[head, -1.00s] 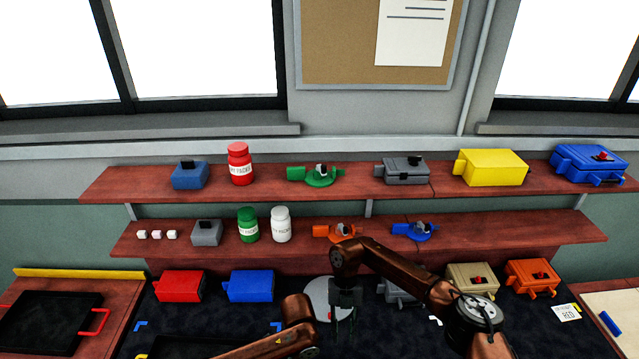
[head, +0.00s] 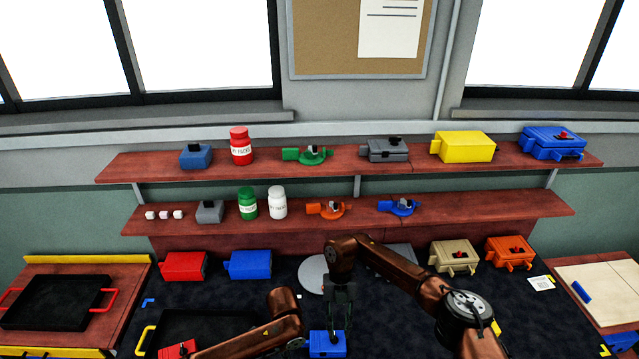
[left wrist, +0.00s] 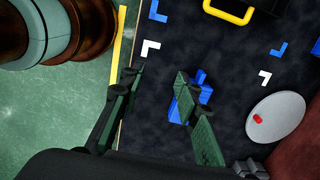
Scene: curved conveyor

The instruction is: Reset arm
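My right arm comes in from the right in the head view. Its dark gripper (head: 340,318) points down, just above or beside a blue box (head: 327,344) near the bottom edge; I cannot tell whether they touch or how far its fingers are apart. My left arm crosses the bottom of the head view, its gripper not clearly visible there. In the left wrist view, the left gripper (left wrist: 160,92) has its fingers spread wide with nothing held. A blue object (left wrist: 188,98) lies below, partly hidden by the right-hand finger.
A pale round disc (head: 313,274) lies behind the right gripper. Red (head: 184,266), blue (head: 250,264), tan (head: 455,256) and orange (head: 509,252) boxes line the table's back. Two shelves (head: 455,213) above hold bottles and boxes. Black trays (head: 58,303) stand left.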

